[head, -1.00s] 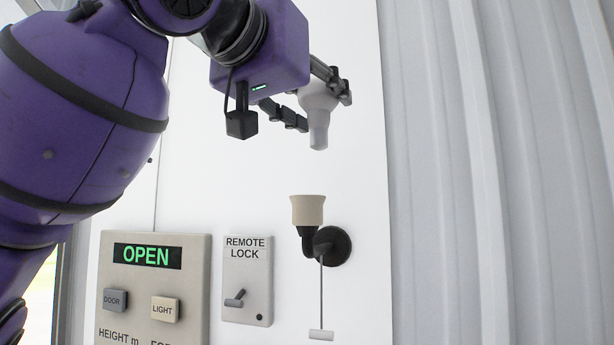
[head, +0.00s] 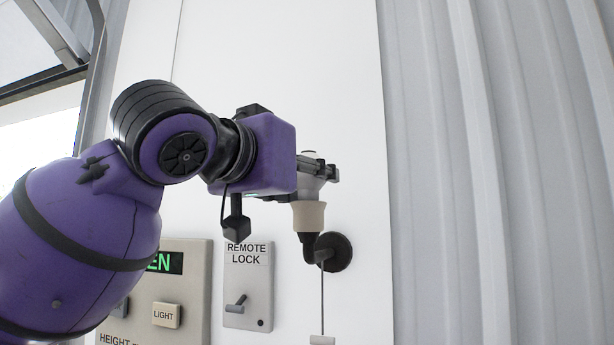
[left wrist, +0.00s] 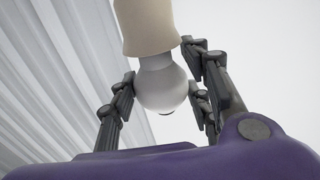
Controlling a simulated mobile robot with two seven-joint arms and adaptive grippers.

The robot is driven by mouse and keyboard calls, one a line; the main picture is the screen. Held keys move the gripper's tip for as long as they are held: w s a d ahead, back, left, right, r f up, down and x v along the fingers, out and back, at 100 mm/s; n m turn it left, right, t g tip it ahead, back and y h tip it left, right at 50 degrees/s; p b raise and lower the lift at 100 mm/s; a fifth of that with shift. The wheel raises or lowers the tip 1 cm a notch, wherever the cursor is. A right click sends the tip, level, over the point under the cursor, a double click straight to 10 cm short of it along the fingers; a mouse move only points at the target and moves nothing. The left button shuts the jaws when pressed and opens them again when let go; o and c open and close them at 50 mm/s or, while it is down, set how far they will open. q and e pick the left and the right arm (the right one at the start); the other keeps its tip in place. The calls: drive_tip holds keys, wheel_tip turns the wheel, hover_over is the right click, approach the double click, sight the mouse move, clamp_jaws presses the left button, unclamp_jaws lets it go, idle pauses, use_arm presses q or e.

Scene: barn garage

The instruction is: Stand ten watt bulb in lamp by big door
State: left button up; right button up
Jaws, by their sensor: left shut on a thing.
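A white bulb (head: 308,188) is held upright by my left gripper (head: 318,172), its narrow end down in the beige socket of the wall lamp (head: 309,216). The lamp has a black arm and round black wall mount, with a pull cord hanging below. In the left wrist view the bulb (left wrist: 162,88) sits between the fingers of my left gripper (left wrist: 160,98), with its neck going into the socket (left wrist: 150,30). I cannot tell how deep it sits. The bulb's wattage marking does not show. My right gripper is not in view.
Left of the lamp a remote lock box (head: 248,290) with a small lever is on the white wall. Further left is a control panel (head: 188,325) with a LIGHT button, partly hidden by my left arm. Corrugated metal wall (head: 500,170) stands at right.

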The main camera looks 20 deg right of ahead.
use_arm(q)
drive_tip(key=o, duration=0.4)
drive_tip(key=shift+f, duration=0.2)
drive_tip(key=o, duration=0.5)
drive_tip(key=shift+c, duration=0.2)
drive_tip(key=shift+r, duration=0.2)
drive_tip(key=shift+s+a, duration=0.25)
drive_tip(key=v, duration=1.1)
drive_tip(key=shift+a, duration=0.1)
